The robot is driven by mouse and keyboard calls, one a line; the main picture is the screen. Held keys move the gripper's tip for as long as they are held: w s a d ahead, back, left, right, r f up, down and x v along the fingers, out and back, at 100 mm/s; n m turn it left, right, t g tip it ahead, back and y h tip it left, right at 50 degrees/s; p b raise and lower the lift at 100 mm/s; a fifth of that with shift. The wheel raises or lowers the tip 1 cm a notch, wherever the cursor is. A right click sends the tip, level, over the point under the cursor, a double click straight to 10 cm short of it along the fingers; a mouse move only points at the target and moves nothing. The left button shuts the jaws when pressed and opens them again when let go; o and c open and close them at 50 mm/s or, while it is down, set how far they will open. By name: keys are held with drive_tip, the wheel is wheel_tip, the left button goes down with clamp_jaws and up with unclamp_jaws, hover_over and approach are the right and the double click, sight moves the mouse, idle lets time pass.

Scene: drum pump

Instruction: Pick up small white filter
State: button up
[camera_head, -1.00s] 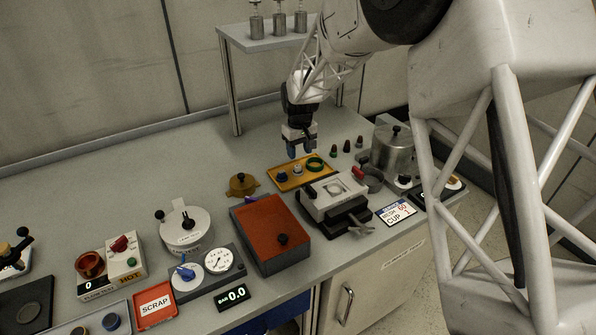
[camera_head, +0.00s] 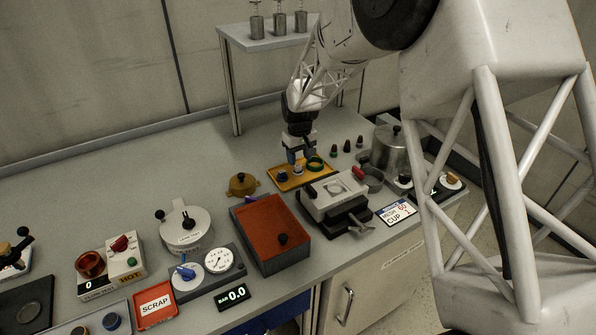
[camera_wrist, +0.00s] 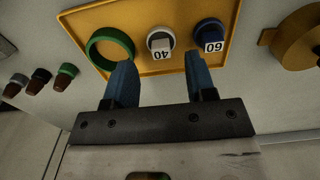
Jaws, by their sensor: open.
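The small white filter (camera_wrist: 161,42), tagged 40, sits on a yellow tray (camera_wrist: 150,15) between a green ring (camera_wrist: 108,50) and a blue piece (camera_wrist: 208,36) tagged 60. In the head view the white filter (camera_head: 298,169) is small and partly covered by my gripper. My gripper (camera_wrist: 160,85) is open and empty. In the wrist view its two blue fingertips lie to either side of the white filter, a little short of it. In the head view my gripper (camera_head: 300,158) hangs low at the tray. I cannot tell whether the fingers touch anything.
Several small dark plugs (camera_head: 347,146) stand right of the tray. A white press-like device (camera_head: 335,194) and an orange-topped box (camera_head: 270,232) stand in front. A metal pot (camera_head: 392,150) stands at right. The bench behind the tray is clear.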

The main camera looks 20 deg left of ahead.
sight(299, 167)
drive_tip(key=shift+w+a+f, duration=0.1)
drive_tip(key=shift+f, duration=2.5)
drive_tip(key=c, duration=0.7)
